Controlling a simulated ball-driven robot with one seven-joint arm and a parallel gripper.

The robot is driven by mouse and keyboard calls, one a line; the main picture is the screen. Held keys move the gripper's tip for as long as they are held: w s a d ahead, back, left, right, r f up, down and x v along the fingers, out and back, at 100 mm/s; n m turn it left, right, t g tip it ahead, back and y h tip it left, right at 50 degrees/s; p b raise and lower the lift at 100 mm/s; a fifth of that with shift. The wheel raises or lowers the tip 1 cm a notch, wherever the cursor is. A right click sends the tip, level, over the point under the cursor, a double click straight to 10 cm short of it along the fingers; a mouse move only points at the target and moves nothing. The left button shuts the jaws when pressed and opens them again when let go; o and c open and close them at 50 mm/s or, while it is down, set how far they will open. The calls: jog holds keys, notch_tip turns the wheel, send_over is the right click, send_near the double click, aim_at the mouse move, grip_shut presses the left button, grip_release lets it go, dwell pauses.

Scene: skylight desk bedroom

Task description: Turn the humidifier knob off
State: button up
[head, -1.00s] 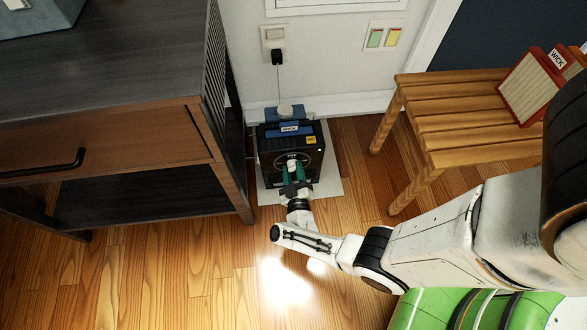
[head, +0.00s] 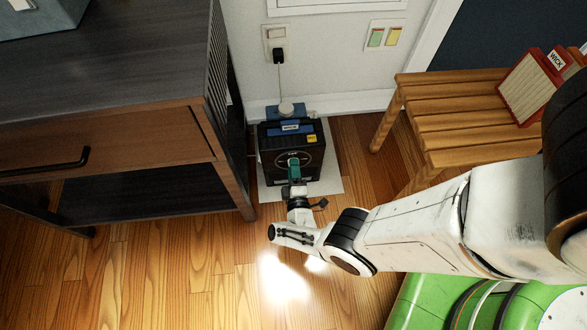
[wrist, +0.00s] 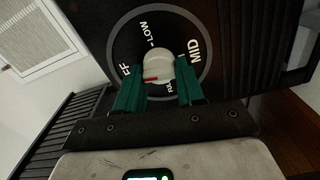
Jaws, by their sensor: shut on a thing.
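The humidifier (head: 272,145) is a dark box with a blue top, standing on a pale mat (head: 330,185) by the wall. Its pale round knob (wrist: 157,68) sits in a dial ring marked LOW and MID, with a partly hidden label ending in FF. The knob's red mark lies left of its middle, on the FF side. My gripper (head: 294,168) is in front of the humidifier's face. In the wrist view its teal fingers (wrist: 160,80) are shut on the knob, one on each side. The fingers hide part of the lower dial.
A dark desk with a drawer (head: 100,148) stands close on the left. A slatted wooden bench (head: 445,125) with a red-edged box (head: 530,90) is on the right. A cord runs up to a wall outlet (head: 275,42). Wooden floor (head: 180,270) is clear in front.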

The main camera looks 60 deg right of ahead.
jog(key=shift+f+n, duration=0.1)
jog(key=shift+n, duration=0.7)
jog(key=o, duration=1)
jog(key=shift+o, duration=0.2)
jog(key=p+v, duration=0.1)
jog(key=v, duration=0.9)
jog(key=shift+s+a, duration=0.25)
jog(key=shift+a, duration=0.1)
